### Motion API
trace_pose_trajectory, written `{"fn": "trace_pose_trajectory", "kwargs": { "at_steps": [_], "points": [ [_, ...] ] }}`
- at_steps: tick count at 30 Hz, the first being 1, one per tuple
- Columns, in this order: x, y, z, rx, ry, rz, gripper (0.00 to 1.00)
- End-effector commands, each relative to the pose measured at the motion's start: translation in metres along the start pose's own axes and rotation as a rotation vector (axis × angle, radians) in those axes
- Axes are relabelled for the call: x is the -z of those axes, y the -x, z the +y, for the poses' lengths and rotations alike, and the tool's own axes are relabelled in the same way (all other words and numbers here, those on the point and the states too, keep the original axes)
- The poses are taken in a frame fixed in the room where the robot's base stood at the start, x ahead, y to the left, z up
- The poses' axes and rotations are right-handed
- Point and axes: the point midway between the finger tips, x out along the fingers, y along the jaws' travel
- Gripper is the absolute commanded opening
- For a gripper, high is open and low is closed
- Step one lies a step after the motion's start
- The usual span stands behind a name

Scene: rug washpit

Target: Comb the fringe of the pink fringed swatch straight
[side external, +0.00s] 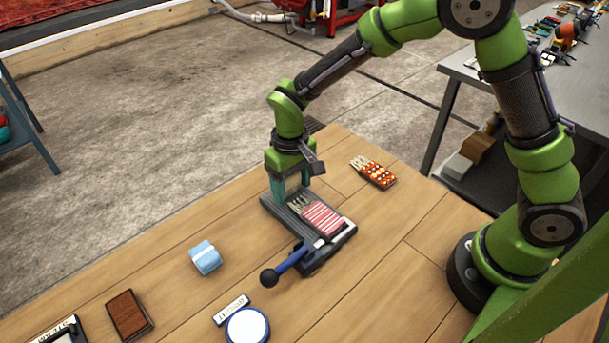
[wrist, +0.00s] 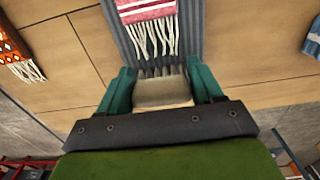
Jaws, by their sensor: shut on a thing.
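The pink fringed swatch (side external: 322,217), striped pink and white, lies on a grey ribbed board (side external: 345,236) under a clamp with a blue lever (side external: 292,261). In the wrist view the swatch (wrist: 145,8) shows at the top, its white fringe (wrist: 154,38) hanging toward my gripper in slightly wavy, uneven strands. My gripper (wrist: 162,84) has its teal fingers shut on a pale comb (wrist: 160,93). The comb's teeth point at the fringe and lie just beyond the strand ends; I cannot tell whether they touch. In the side view my gripper (side external: 290,190) is low over the board's far end.
An orange fringed swatch (side external: 373,172) lies right of the board. A folded blue cloth (side external: 205,258), a brown block (side external: 130,315), a small label plate (side external: 231,309) and a round blue-rimmed container (side external: 247,327) lie toward the front left.

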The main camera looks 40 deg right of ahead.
Motion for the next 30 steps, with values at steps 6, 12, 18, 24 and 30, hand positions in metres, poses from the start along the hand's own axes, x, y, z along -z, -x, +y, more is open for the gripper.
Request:
{"fn": "trace_pose_trajectory", "kwargs": {
  "at_steps": [6, 12, 18, 24, 30],
  "points": [
    [0.000, 0.002, 0.000, -0.001, 0.000, 0.000, 0.41],
    [0.001, 0.021, 0.000, 0.001, -0.001, 0.003, 0.41],
    [0.001, 0.041, 0.000, 0.001, 0.000, 0.003, 0.41],
    [0.000, 0.050, 0.000, 0.001, 0.000, 0.002, 0.41],
    [0.000, 0.051, 0.000, 0.001, 0.000, 0.001, 0.41]
  ]
}}
